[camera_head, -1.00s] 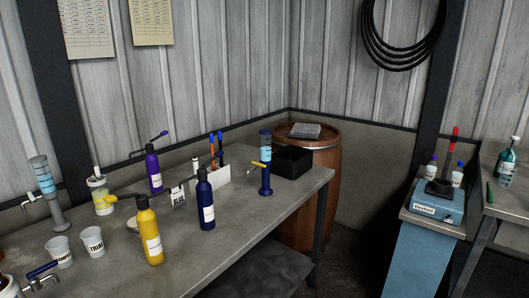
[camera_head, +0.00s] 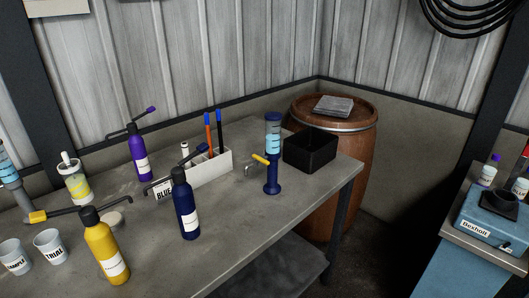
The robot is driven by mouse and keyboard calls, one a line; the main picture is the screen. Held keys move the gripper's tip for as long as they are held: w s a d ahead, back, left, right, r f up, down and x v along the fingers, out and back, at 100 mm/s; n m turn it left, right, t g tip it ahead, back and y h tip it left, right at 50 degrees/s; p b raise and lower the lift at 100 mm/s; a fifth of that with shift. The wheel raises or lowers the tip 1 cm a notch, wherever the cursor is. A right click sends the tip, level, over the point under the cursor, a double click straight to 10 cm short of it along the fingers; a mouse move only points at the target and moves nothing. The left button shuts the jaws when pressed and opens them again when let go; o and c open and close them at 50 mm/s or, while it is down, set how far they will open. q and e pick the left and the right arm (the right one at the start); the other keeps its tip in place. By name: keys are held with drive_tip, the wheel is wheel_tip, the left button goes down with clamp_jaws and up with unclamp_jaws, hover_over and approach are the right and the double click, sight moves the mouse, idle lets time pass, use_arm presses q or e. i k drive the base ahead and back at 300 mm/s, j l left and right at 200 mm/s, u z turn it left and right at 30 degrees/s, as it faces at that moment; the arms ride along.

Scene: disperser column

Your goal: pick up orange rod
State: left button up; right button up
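A thin orange rod (camera_head: 208,133) stands upright in the white divided holder (camera_head: 208,168) on the grey workbench (camera_head: 225,262). A darker rod with a blue top (camera_head: 220,132) stands close beside it on the right, in the same holder. The lower ends of both rods are hidden inside the holder. Neither of my grippers shows in the head view.
A dark blue bottle (camera_head: 187,212) with a spout stands in front of the holder, a purple bottle (camera_head: 139,155) to its left, a yellow bottle (camera_head: 104,248) nearer. A blue dispenser column (camera_head: 272,175) and black box (camera_head: 310,150) stand right.

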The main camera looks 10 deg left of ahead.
sight(206, 114)
drive_tip(key=i+u, duration=0.3)
drive_tip(key=u, duration=0.15)
drive_tip(key=i+u, duration=0.3)
drive_tip(key=u, duration=0.2)
